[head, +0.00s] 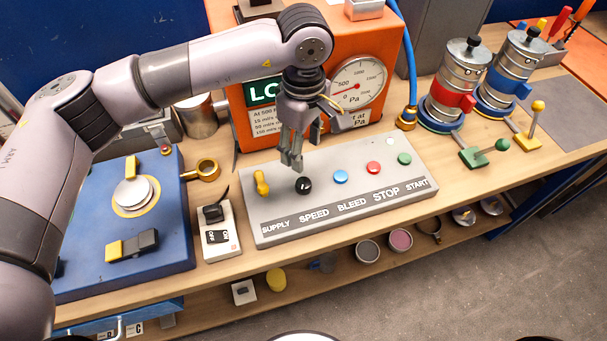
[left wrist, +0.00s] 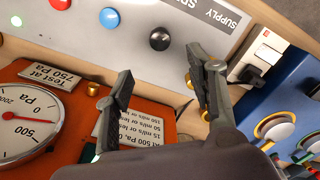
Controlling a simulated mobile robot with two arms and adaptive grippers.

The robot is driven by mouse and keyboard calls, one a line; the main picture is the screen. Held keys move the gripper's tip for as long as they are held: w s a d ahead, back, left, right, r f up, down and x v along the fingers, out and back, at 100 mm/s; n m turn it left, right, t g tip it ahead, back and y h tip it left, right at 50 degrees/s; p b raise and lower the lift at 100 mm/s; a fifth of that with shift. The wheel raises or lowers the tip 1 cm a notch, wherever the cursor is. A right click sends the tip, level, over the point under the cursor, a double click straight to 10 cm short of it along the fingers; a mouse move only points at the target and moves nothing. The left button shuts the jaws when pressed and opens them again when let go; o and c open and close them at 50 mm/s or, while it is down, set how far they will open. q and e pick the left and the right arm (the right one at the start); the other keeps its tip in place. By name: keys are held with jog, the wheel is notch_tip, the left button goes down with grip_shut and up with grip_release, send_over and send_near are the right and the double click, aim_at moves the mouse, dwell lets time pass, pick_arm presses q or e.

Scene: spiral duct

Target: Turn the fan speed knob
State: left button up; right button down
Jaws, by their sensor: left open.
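The fan speed knob (head: 303,186) is a black round knob above the SPEED label on the grey control panel (head: 340,205). It also shows in the left wrist view (left wrist: 160,38), beyond the fingertips. My left gripper (head: 291,165) is just above and behind the knob in the head view, pointing down. In the left wrist view its two fingers (left wrist: 150,72) are apart with nothing between them, and the knob lies ahead of the gap, apart from them. My right gripper is in neither view.
A yellow supply handle (head: 262,183) sits left of the knob; blue (head: 340,176), red (head: 373,168) and green (head: 404,158) buttons sit to its right. The orange gauge box (head: 290,60) stands close behind. A white switch box (head: 220,230) and blue unit (head: 90,215) are to the left.

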aim_at(304, 183)
pick_arm(q)
notch_tip(304, 183, down, 12)
jog(key=p, duration=0.3)
jog(key=shift+r, duration=0.1)
jog(key=c, duration=1.2)
jog(key=shift+b, duration=0.4)
jog(key=m+b, duration=0.3)
jog(key=b, duration=0.2)
jog(key=m+b, duration=0.3)
jog(key=b, duration=0.3)
jog(key=m+b, duration=0.3)
jog(key=b, duration=0.2)
jog(key=shift+f+m+b, duration=0.3)
jog(key=shift+b, duration=0.05)
jog(key=shift+r+m+b, duration=0.25)
jog(key=shift+m+b, duration=1.1)
jog(key=shift+m, duration=0.05)
